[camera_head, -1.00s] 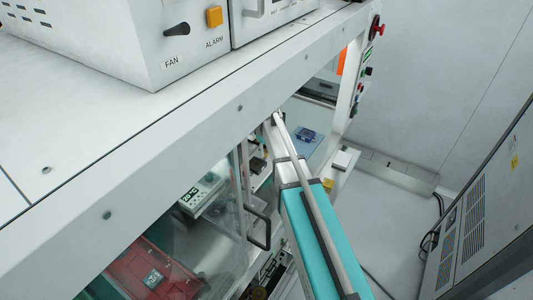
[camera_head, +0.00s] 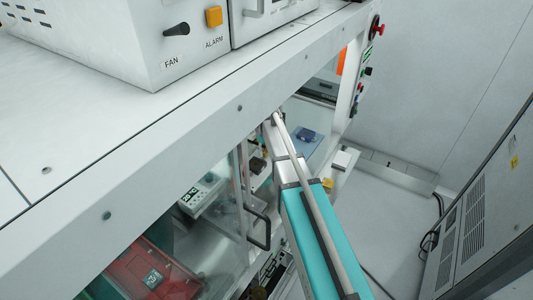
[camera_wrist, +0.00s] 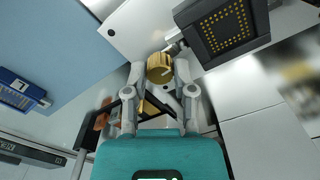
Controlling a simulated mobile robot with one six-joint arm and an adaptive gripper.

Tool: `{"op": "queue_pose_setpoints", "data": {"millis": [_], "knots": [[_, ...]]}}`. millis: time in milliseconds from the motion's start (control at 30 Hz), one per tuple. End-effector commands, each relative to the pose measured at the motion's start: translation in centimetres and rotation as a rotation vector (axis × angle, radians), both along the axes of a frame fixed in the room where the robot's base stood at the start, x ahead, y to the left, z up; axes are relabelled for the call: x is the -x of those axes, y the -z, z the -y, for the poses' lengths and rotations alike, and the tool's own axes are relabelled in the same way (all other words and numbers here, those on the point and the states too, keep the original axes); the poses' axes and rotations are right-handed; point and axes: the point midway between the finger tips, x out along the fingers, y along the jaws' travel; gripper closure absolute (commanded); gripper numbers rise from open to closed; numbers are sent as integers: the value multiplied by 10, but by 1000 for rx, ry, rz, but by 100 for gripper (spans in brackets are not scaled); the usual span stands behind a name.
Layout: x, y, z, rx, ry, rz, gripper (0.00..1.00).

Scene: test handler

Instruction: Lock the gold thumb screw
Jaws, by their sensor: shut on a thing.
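The gold thumb screw (camera_wrist: 159,67) is a round, ribbed gold knob near the top middle of the wrist view. My gripper (camera_wrist: 160,72) has its two grey fingers closed on it, one on each side. The knob's lower part and shaft cannot be made out. In the head view my teal and grey arm reaches in under the white bench edge, and the fingertips and the screw cannot be made out there.
A dark square block with a grid of gold dots (camera_wrist: 228,27) stands close right of the screw. A blue part marked 7 (camera_wrist: 20,90) lies left. In the head view, a dark door handle (camera_head: 259,229) and the white bench edge (camera_head: 200,125) are near my arm.

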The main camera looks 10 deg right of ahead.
Motion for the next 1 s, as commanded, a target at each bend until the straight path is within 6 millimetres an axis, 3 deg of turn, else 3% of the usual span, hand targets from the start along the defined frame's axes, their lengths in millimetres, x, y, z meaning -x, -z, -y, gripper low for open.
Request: {"op": "queue_pose_setpoints", "data": {"millis": [100, 133, 200, 600, 1000], "knots": [[0, 0, 0, 0, 79, 0, 93], [0, 0, 0, 0, 82, 0, 62], [0, 0, 0, 0, 80, 0, 52], [0, -2, 0, 0, 77, 0, 52], [0, -23, 0, 0, 77, 0, 52]]}}
